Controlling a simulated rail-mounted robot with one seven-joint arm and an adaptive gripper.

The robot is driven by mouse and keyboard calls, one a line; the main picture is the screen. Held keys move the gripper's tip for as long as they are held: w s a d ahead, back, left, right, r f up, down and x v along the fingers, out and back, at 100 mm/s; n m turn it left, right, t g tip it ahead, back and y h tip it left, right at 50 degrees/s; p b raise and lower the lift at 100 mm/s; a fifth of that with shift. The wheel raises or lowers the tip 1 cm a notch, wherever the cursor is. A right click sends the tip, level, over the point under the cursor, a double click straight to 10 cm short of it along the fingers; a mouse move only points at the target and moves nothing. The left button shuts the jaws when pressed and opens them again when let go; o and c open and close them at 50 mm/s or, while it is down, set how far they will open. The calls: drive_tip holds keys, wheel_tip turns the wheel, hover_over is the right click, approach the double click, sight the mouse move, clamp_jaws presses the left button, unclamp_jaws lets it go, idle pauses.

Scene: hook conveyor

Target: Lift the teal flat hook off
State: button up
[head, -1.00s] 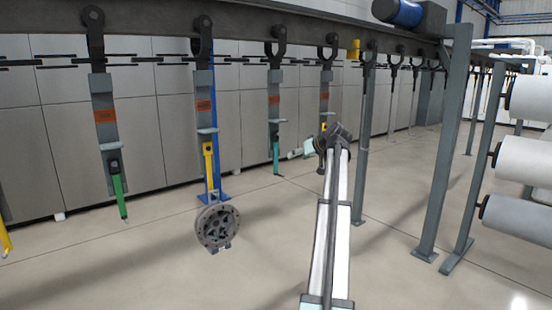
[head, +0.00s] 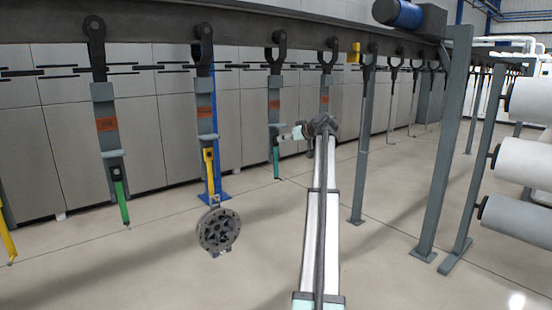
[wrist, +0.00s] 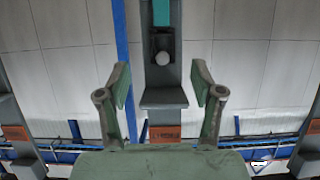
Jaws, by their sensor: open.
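The teal flat hook (head: 277,160) hangs upright from the third grey hanger (head: 275,100) under the overhead rail in the head view. In the wrist view, where the hanger looks upside down, its teal strip (wrist: 161,12) runs out of the top edge above a dark holder with a pale round knob (wrist: 162,58). My gripper (wrist: 161,68) is open and empty, with one finger on each side of the hanger line, apart from it. In the head view my gripper (head: 288,134) is just right of the teal hook's upper end; the exact gap cannot be told.
A green hook (head: 121,195) and a yellow hook (head: 209,170) with a round grey part (head: 218,229) hang to the left. The fourth hanger (head: 325,95) is just behind my wrist. Grey posts (head: 446,150) and white rolls (head: 520,165) stand right. The floor below is clear.

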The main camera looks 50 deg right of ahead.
sight(275, 146)
drive_tip(key=shift+r+p+x, duration=0.1)
drive_tip(key=shift+p+x, duration=0.6)
drive_tip(key=shift+x, duration=0.6)
drive_tip(key=shift+r+p+x, duration=0.15)
drive_tip(key=shift+p+x, duration=0.55)
drive_tip(key=shift+x, duration=0.65)
drive_tip(key=shift+w+f, duration=0.3)
drive_tip(key=shift+w, duration=0.2)
clamp_jaws()
